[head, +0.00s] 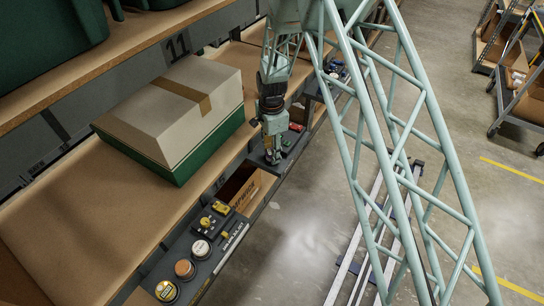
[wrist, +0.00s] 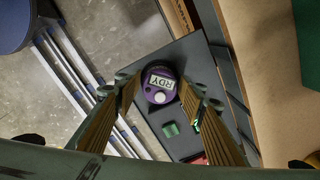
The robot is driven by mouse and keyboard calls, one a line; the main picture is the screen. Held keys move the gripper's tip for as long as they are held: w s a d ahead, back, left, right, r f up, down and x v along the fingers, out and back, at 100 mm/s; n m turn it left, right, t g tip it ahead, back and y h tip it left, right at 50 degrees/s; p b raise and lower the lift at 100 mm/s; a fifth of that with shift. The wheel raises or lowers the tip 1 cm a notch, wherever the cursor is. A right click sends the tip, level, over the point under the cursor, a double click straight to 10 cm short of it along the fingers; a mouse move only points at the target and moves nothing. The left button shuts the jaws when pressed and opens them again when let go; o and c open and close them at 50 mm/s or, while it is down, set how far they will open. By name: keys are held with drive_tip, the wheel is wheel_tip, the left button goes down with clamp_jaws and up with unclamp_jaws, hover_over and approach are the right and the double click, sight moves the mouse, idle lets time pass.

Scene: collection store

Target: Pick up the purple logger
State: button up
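The purple logger (wrist: 160,87) is a round purple puck with a pale "RDY" label and a white button, on a dark grey tray (wrist: 187,58) in the wrist view. My gripper (wrist: 158,82) is open, with one finger to the left and one to the right of the logger. A gap shows on both sides; I cannot tell how far above it the fingertips are. In the head view my gripper (head: 274,157) points down over the shelf's front ledge and largely hides the logger there.
A green item (wrist: 171,129) lies close to the logger. In the head view, an open cardboard bin (head: 246,190) and a tray with round pucks (head: 184,269) and yellow-topped devices (head: 220,208) stand nearer. A large lidded box (head: 177,112) sits on the shelf behind.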

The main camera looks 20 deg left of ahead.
drive_tip(key=shift+c, duration=0.5)
drive_tip(key=c, duration=0.6)
drive_tip(key=shift+r, duration=0.15)
drive_tip(key=shift+c, duration=0.2)
drive_tip(key=shift+r+p, duration=0.55)
drive_tip(key=shift+r, duration=1.25)
drive_tip(key=s+d+p, duration=0.1)
drive_tip(key=s+d, duration=0.1)
drive_tip(key=s, duration=0.5)
drive_tip(key=s+d+r, duration=0.1)
drive_tip(key=s+d, duration=0.2)
drive_tip(key=s, duration=0.5)
drive_tip(key=shift+d+p, duration=0.25)
drive_tip(key=shift+p, duration=0.1)
drive_tip(key=shift+r, duration=0.1)
